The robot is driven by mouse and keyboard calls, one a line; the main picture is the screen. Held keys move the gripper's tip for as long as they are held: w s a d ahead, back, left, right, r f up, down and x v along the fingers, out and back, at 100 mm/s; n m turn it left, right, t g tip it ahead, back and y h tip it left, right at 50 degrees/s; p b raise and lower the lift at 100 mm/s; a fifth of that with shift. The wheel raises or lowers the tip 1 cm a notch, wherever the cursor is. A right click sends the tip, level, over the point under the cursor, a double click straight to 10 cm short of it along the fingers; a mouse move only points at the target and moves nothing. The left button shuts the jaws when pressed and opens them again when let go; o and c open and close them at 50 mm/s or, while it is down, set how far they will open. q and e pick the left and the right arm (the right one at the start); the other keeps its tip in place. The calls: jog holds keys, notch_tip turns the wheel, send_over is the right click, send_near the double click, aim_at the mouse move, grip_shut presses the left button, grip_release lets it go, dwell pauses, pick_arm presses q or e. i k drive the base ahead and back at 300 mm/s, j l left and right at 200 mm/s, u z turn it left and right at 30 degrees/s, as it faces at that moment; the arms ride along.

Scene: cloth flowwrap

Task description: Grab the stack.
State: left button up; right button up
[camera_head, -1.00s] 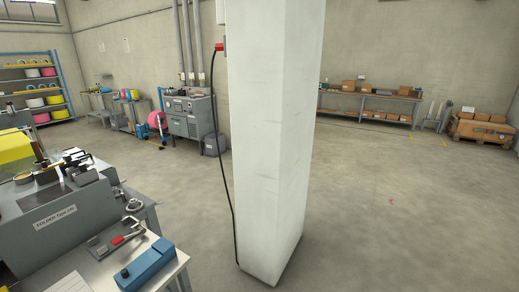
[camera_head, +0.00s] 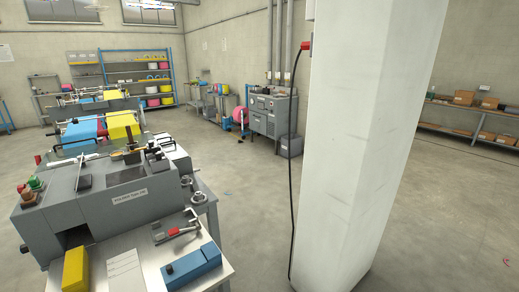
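Neither of my grippers is in view. I cannot clearly identify a stack. A yellow block (camera_head: 75,269) stands at the near left on the light worktop (camera_head: 125,245), beside the opening of the grey folder machine (camera_head: 100,195). It may be a stack of folded cloth or a box; I cannot tell which. A white sheet (camera_head: 124,268) with markings lies to its right. A blue device (camera_head: 193,268) sits at the worktop's right end, with a small red-handled tool (camera_head: 178,230) behind it.
A thick white pillar (camera_head: 372,140) with a black cable (camera_head: 292,160) stands right of the worktop. Blue and yellow cloth rolls (camera_head: 90,132) are behind the folder. A grey cabinet (camera_head: 272,115) stands at the back wall. Open floor (camera_head: 250,210) lies between worktop and pillar.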

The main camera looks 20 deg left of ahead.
aim_at(76, 275)
jog(key=i+u, duration=0.15)
jog(key=u, duration=0.3)
jog(key=i+u, duration=0.1)
jog(key=u, duration=0.3)
jog(key=i+l+u, duration=0.1)
jog(key=u, duration=0.35)
jog(key=i+l+u, duration=0.1)
jog(key=u, duration=0.35)
jog(key=i+l+u, duration=0.2)
jog(key=u, duration=0.2)
jog(key=i+l+u, duration=0.15)
jog(key=l+u, duration=0.3)
jog(key=j, duration=0.1)
